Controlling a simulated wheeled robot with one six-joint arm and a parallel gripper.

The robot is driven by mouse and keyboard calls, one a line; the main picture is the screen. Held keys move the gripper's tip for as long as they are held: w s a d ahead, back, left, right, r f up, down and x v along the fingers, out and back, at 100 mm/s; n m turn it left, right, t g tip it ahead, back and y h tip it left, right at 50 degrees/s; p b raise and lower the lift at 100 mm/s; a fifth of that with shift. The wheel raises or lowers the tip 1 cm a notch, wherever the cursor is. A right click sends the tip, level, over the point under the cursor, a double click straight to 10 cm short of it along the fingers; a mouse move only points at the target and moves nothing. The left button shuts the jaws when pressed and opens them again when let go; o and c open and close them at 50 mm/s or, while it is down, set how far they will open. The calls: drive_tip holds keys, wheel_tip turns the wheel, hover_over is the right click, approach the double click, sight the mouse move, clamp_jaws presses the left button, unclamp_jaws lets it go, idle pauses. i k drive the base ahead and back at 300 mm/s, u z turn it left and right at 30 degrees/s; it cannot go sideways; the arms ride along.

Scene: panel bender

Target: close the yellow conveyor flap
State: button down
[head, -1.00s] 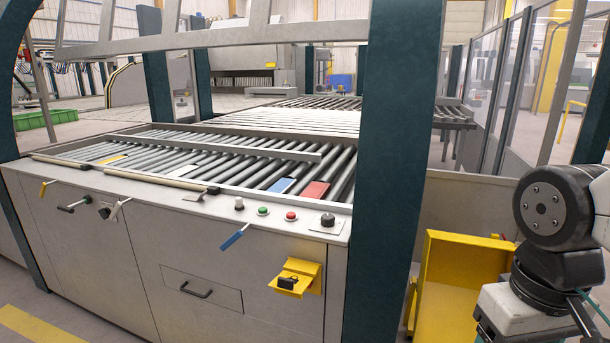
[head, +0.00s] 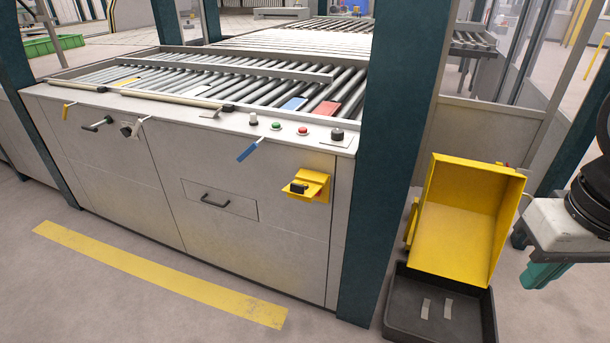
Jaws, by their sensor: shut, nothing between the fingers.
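A small yellow flap (head: 128,81) shows at the left of the roller conveyor (head: 185,75), just behind the pale front bar. It looks nearly flat among the rollers, but it is too small to tell whether it is open or closed. A blue flap (head: 293,103) and a red flap (head: 326,108) lie at the right of the same rollers. My gripper is out of view. Only a dark part of my arm shows at the right edge, far from the yellow flap.
The conveyor's front cabinet has a blue lever (head: 247,150), a small yellow lever (head: 68,110) and a drawer (head: 220,199). A dark green post (head: 388,150) stands at its right. A yellow open box (head: 470,215) stands over a dark tray (head: 435,315). The floor in front is clear.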

sight(297, 189)
drive_tip(key=z, duration=1)
drive_tip(key=k, duration=0.1)
drive_tip(key=u, duration=1.65)
drive_tip(key=i, duration=0.95)
drive_tip(key=z, duration=0.1)
